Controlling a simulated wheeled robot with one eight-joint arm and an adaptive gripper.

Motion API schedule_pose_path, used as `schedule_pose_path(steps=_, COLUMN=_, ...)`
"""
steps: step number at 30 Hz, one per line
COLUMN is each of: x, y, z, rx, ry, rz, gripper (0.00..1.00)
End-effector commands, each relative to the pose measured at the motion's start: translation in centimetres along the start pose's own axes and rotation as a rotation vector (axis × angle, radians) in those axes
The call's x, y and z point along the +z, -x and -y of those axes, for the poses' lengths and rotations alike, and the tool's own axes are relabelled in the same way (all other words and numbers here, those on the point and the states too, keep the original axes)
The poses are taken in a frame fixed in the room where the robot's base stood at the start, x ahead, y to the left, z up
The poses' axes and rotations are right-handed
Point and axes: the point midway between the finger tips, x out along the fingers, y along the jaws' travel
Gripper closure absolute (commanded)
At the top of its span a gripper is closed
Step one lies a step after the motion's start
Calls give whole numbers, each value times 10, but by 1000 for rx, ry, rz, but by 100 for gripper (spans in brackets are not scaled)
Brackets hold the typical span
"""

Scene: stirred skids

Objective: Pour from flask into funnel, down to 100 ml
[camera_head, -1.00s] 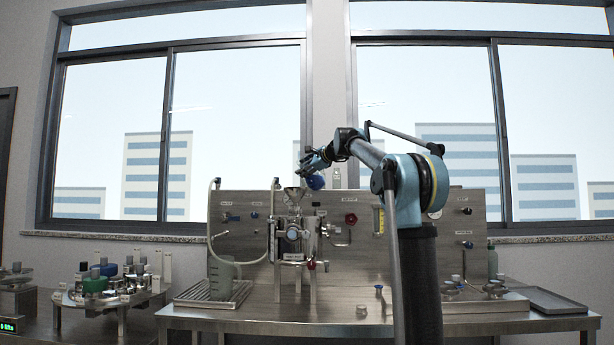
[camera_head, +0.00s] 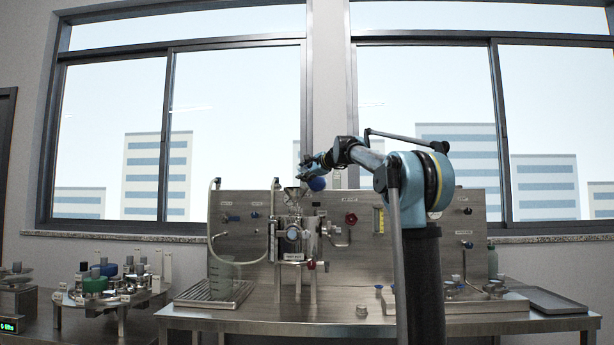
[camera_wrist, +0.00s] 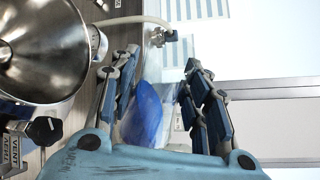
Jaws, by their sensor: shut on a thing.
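The flask with blue liquid (camera_head: 316,183) is held up in the air, just right of and slightly above the steel funnel (camera_head: 294,195). In the wrist view, the blue liquid in the flask (camera_wrist: 146,112) shows between my fingers; the clear glass is hard to make out. My gripper (camera_wrist: 158,88) is shut on the flask; it also shows in the head view (camera_head: 312,170). The funnel's wide bowl (camera_wrist: 40,45) fills the left of the wrist view, apart from the flask. I see no stream of liquid. The flask's volume marks cannot be read.
The funnel sits above a steel vessel (camera_head: 291,240) on the bench, before a steel panel (camera_head: 350,265) with valves and a hose (camera_head: 211,225). A clear beaker (camera_head: 221,277) stands on a drip tray (camera_head: 205,300) at left. Bottles (camera_head: 95,284) stand on a carousel farther left.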

Motion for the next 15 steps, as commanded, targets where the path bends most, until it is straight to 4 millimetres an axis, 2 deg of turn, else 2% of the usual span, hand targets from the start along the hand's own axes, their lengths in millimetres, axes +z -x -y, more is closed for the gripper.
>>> schedule_pose_path(steps=15, x=-1, y=0, z=-3, rx=-14, ry=30, rz=1, gripper=100)
